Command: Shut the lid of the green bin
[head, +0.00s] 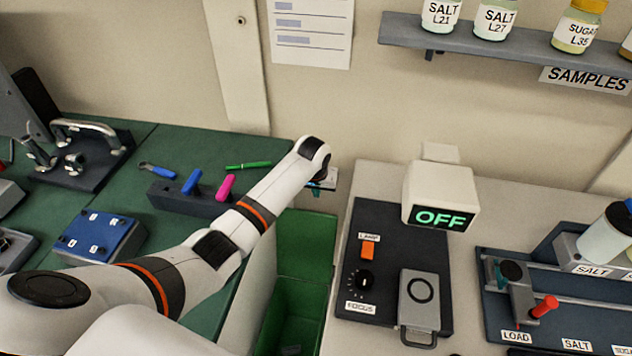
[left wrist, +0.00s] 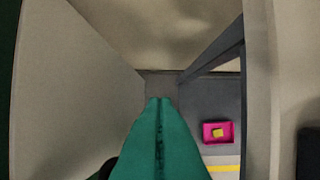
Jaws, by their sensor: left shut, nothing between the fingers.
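The green bin (head: 268,332) stands low in the gap between the two benches in the head view. Its top is open and I see into its dark inside. Its lid (head: 308,243) is a green panel standing raised at the far side of the opening. My left arm reaches over the gap, and my left gripper (head: 328,178) is above and beyond the lid, partly hidden behind its own wrist. In the left wrist view its teal fingers (left wrist: 159,104) are together with nothing between them. The bin does not clearly show there. My right gripper is not in view.
The pale bench (head: 372,200) on the right carries a lamp panel (head: 375,300) and an OFF sign (head: 440,200). A pink tray (left wrist: 217,133) lies below in the left wrist view.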

